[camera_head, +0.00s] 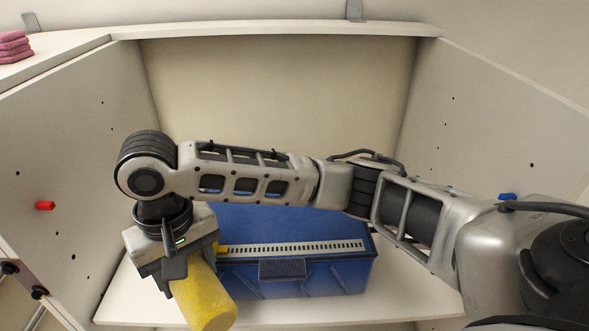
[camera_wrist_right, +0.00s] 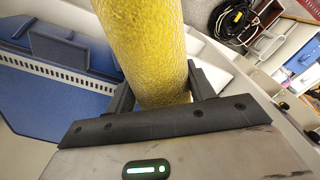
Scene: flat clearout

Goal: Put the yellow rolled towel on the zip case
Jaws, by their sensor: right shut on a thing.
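The yellow rolled towel (camera_head: 204,300) is in my right gripper (camera_head: 172,272), at the front left of the shelf in the head view. In the right wrist view the towel (camera_wrist_right: 142,45) stands between the two dark fingers of the right gripper (camera_wrist_right: 160,90), which are shut on it. A blue case (camera_head: 300,270) with a pale toothed strip and a dark front latch sits on the shelf, right of the towel. I take it to be the zip case, but cannot be sure. It also shows at left in the wrist view (camera_wrist_right: 50,95). My left gripper is out of view.
The white shelf (camera_head: 400,306) has side walls left and right and a back panel. My right arm crosses in front and hides part of the blue case. Folded pink cloths (camera_head: 14,47) lie on the upper left ledge. A coiled black cable (camera_wrist_right: 232,20) shows in the wrist view.

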